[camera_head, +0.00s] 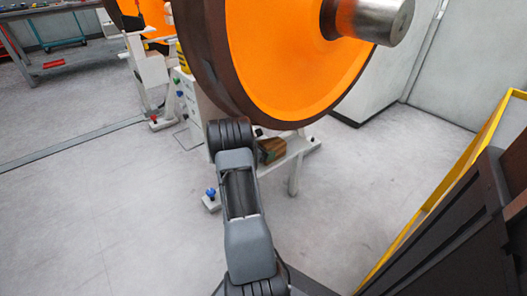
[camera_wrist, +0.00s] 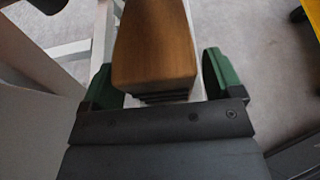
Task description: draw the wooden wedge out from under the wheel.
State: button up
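The wooden wedge (camera_wrist: 154,45) is a brown block that lies between the two green fingers of my gripper (camera_wrist: 157,72) in the wrist view. The fingers stand apart on its left and right sides, with a narrow gap showing at the right; they do not look closed on it. In the head view the wedge (camera_head: 271,150) shows at the low edge of the big wheel (camera_head: 285,55), which has an orange face and a dark rim. My arm hides the gripper there. Whether the wedge touches the wheel cannot be seen.
A white stand (camera_head: 294,178) with legs is below the wheel. A white cabinet (camera_head: 375,90) stands behind it at the right. A yellow rail (camera_head: 440,190) and dark panels (camera_head: 450,240) are at the right. The grey floor at the left is mostly clear.

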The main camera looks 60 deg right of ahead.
jog(key=c, duration=1.1)
jog(key=shift+w+a+r+p, duration=0.1)
jog(key=shift+w+a+p, duration=0.45)
jog(key=shift+a, duration=1.5)
jog(key=shift+w+a+r+p, duration=0.15)
jog(key=shift+w+a, duration=0.65)
jog(key=shift+a, duration=1.25)
jog(key=shift+w+a+f+p, duration=0.1)
jog(key=shift+w+a+p, duration=0.45)
jog(key=shift+a, duration=1.5)
jog(key=shift+c, duration=0.2)
jog(key=shift+w, duration=0.15)
jog(key=shift+r, duration=0.1)
jog(key=r+p+v, duration=0.1)
jog(key=p+v, duration=0.2)
jog(key=v, duration=0.4)
jog(key=shift+d+r+p, duration=0.15)
jog(key=shift+d+p, duration=0.15)
